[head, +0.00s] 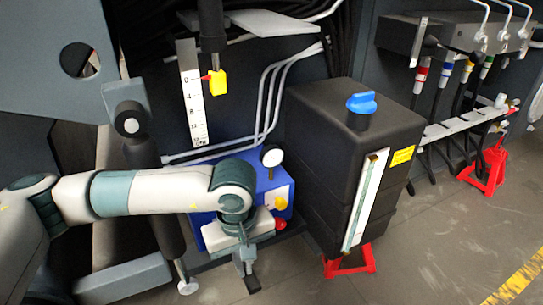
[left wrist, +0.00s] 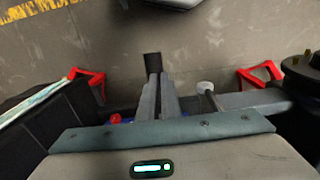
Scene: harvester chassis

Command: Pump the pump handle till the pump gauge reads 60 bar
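The blue pump (head: 268,184) stands on the floor left of the black tank, partly hidden behind my left arm. Its round white pump gauge (head: 271,156) is on top; the needle and numbers are too small to read. A red knob (head: 281,224) and a yellow part (head: 281,203) are on its near side. My left gripper (head: 248,266) points down in front of the pump, its fingers close together on the dark pump handle (head: 252,284). In the left wrist view, the handle's black end (left wrist: 152,65) sticks out past the fingertips. My right gripper is not in view.
The black tank (head: 340,150) with a blue cap (head: 361,103) stands close on the right. A scale plate (head: 192,95) with a yellow pointer hangs behind. Red stands (head: 485,172) are at the right. Floor in front is free.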

